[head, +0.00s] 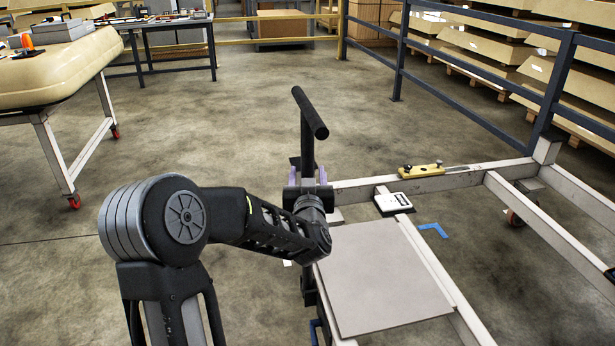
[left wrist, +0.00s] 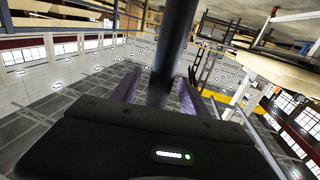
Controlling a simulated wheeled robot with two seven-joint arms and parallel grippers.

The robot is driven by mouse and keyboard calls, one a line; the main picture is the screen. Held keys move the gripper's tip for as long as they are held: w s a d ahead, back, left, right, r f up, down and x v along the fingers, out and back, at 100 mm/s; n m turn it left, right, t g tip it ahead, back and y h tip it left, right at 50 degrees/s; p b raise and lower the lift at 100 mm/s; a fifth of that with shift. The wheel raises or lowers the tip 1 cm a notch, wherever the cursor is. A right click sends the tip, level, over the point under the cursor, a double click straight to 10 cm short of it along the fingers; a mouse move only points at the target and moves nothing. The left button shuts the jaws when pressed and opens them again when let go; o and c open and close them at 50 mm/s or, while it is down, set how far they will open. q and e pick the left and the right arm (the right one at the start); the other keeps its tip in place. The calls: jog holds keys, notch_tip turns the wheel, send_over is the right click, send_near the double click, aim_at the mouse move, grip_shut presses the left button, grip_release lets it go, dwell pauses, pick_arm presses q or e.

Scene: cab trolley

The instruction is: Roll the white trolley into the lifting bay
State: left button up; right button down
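The white trolley (head: 440,184) is a low frame of pale beams at the lower right, with a caster showing under its far corner. A flat grey panel (head: 380,280) lies on its near part. A black T-shaped handle (head: 308,112) rises at its left side. My left gripper (head: 308,176) has its two purple fingers on either side of the handle's upright, with gaps showing, so it is open around the post. The left wrist view also shows the post (left wrist: 172,50) between the fingers. My right gripper is out of view. I cannot tell which area is the lifting bay.
A white device (head: 393,203), a yellow tool (head: 420,171) and a blue square (head: 433,230) lie around the trolley. A dark railing (head: 460,92) runs along the right. A wheeled table (head: 62,75) stands left. The concrete floor between is clear.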

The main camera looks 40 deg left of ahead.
pick_arm(q)
grip_shut()
dwell(0.3)
dwell(0.9)
